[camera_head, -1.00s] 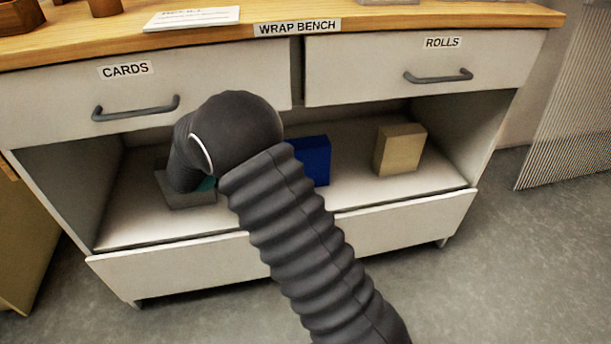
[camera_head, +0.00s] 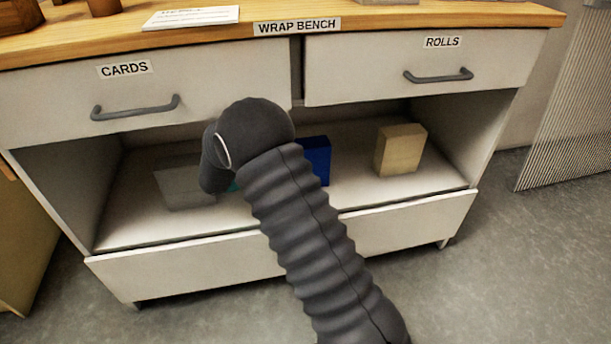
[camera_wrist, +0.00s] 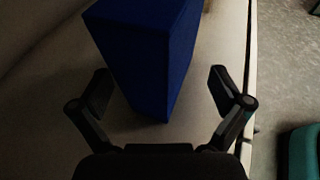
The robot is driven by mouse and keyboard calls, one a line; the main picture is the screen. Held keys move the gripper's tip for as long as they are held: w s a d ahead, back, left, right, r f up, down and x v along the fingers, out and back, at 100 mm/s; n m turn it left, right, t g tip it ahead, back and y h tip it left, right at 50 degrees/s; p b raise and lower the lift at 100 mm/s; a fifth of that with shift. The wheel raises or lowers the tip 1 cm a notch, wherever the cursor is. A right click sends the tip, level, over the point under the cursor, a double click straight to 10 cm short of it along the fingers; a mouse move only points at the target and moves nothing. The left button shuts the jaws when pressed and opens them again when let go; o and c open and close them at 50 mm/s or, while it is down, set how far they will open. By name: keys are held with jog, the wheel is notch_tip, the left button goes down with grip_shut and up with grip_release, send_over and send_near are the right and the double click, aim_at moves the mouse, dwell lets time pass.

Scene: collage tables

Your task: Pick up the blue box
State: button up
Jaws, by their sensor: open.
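The blue box (camera_head: 318,158) stands on the open shelf under the drawers, partly hidden behind my arm in the head view. In the wrist view the blue box (camera_wrist: 150,55) fills the upper middle, one vertical edge facing me. My gripper (camera_wrist: 160,85) is open, with one finger on each side of the box's near end. I cannot tell whether either finger touches it. In the head view my gripper is hidden behind my own arm.
A tan box (camera_head: 400,149) stands on the shelf to the right of the blue box, with a gap between. A grey box (camera_head: 183,185) is at the shelf's left. The CARDS drawer (camera_head: 60,108) and ROLLS drawer (camera_head: 420,62) hang shut above the shelf.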

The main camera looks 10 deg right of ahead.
jog(key=x, duration=0.4)
jog(key=shift+d+f, duration=0.3)
jog(key=shift+d, duration=0.1)
grip_shut()
